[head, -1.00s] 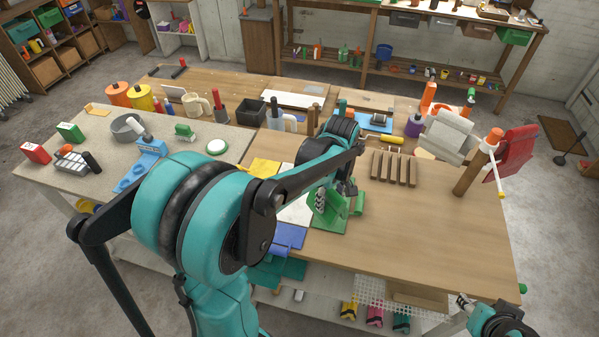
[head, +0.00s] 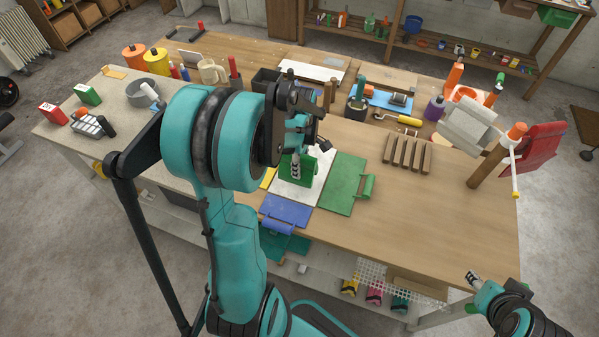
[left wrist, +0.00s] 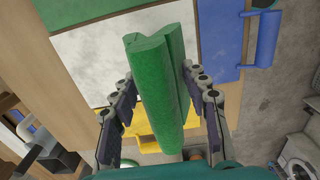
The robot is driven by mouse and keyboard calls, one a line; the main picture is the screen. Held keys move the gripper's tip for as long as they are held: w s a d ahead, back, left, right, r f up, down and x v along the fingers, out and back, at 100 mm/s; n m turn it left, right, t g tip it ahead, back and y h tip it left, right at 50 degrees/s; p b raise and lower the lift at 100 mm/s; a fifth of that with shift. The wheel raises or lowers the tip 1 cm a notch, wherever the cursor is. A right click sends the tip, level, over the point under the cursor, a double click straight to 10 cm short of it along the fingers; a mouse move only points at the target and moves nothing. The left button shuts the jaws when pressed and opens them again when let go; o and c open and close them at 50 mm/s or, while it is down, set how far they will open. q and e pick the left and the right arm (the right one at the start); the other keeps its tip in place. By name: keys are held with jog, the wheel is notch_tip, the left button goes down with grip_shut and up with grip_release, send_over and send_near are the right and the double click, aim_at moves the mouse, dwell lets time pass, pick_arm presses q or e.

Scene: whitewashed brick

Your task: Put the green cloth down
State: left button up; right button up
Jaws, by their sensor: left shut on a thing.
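My left gripper (head: 296,172) is shut on the green cloth (head: 298,160), a folded green piece. In the left wrist view the cloth (left wrist: 160,85) stands between the two fingers, over a white mat (left wrist: 90,60). In the head view the white mat (head: 313,188) shows partly behind the cloth; I cannot tell whether the cloth touches it. My right gripper (head: 472,279) is at the lower right, away from the cloth, at the table's front edge; its jaw opening is unclear.
A green mat (head: 346,183) lies right of the white one, a blue mat (head: 286,211) in front, and a yellow one (head: 267,177) at its left. Wooden bars (head: 407,153) and a wooden post (head: 487,165) stand to the right. The right front tabletop (head: 430,210) is clear.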

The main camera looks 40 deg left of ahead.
pick_arm(q)
jog(key=shift+s+a+f, duration=0.1)
jog(key=shift+a+f, duration=0.05)
jog(key=shift+f, duration=0.4)
jog(key=shift+f+b, duration=0.55)
jog(key=shift+f, duration=1)
jog(key=shift+f, duration=0.15)
jog(key=o, duration=1.2)
jog(key=shift+o, duration=0.2)
